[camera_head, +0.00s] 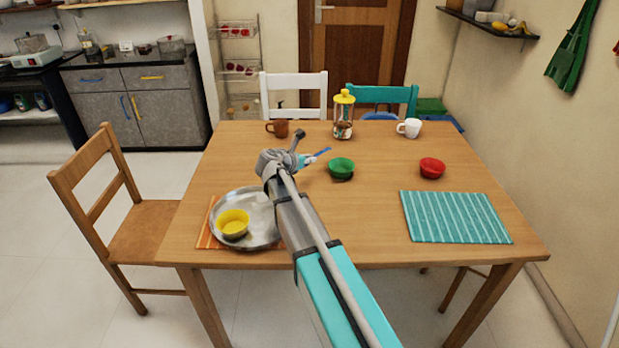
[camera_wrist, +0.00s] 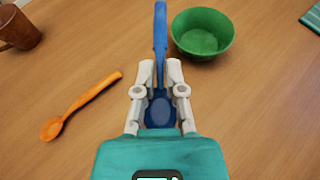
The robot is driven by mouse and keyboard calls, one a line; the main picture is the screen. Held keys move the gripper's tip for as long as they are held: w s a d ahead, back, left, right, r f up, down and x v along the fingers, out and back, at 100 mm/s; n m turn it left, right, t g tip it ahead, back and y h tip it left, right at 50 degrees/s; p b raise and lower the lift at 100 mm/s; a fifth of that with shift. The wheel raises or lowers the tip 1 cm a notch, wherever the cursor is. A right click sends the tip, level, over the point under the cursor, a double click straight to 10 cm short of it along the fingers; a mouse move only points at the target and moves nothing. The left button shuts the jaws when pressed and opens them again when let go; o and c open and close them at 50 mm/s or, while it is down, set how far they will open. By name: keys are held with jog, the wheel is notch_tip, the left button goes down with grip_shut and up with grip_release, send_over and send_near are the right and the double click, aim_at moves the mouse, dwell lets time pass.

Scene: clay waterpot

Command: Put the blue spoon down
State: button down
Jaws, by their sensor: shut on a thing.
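The blue spoon (camera_wrist: 160,40) is held in my gripper (camera_wrist: 159,72), which is shut on it in the wrist view. One end of the spoon points forward past the fingertips, and a rounded blue part shows between the fingers. In the head view the spoon (camera_head: 319,153) shows beside my gripper (camera_head: 305,160), above the middle of the wooden table (camera_head: 380,175). I cannot tell whether the spoon touches the table. A green bowl (camera_head: 341,167) is just right of the spoon; it also shows in the wrist view (camera_wrist: 202,35).
An orange spoon (camera_wrist: 80,105) lies left of my gripper. A brown mug (camera_head: 278,128), a jar (camera_head: 343,115), a white cup (camera_head: 408,128) and a red bowl (camera_head: 432,168) stand around. A yellow bowl (camera_head: 233,223) sits on a metal plate (camera_head: 262,222). A teal mat (camera_head: 455,217) lies right.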

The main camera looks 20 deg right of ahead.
jog(key=shift+w+d+f+b, duration=0.3)
jog(key=shift+w+f+b, duration=0.1)
jog(key=shift+f, duration=0.15)
jog(key=shift+w+d+f+b, duration=0.25)
jog(key=shift+f+b, duration=0.15)
jog(key=shift+f, duration=0.1)
jog(key=shift+w+d+f+b, duration=0.3)
jog(key=shift+w+f+b, duration=0.1)
jog(key=shift+f, duration=0.15)
jog(key=shift+w+d+f+b, duration=0.15)
jog(key=shift+w+f+b, duration=0.05)
jog(key=shift+f+b, duration=0.25)
jog(key=shift+w+d+f+b, duration=0.1)
jog(key=shift+f+b, duration=1.45)
jog(key=c, duration=0.7)
grip_release()
jog(key=shift+f, duration=0.1)
